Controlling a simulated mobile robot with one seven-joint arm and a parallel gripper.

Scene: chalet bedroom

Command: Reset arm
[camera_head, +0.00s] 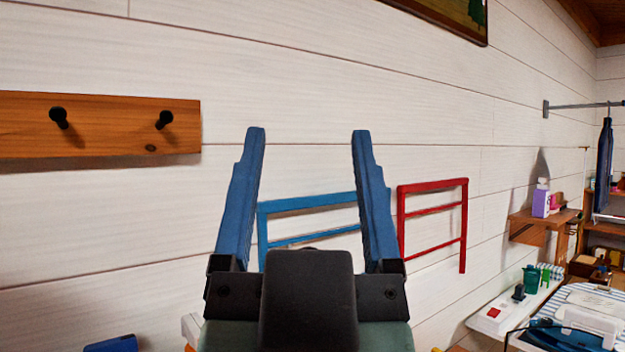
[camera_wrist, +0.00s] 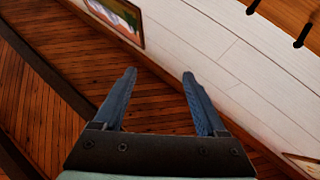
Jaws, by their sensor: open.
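My gripper (camera_head: 308,145) is in the middle of the head view, raised in front of the white plank wall (camera_head: 330,90). Its two blue fingers point upward and stand well apart. Nothing is between them. In the wrist view my gripper (camera_wrist: 159,80) also shows open and empty, with the wooden ceiling and the white wall beyond it. My gripper hides part of the blue wall rack (camera_head: 305,203).
A wooden peg rail (camera_head: 100,120) is on the wall at left. A red rack (camera_head: 433,185) hangs right of the blue one.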

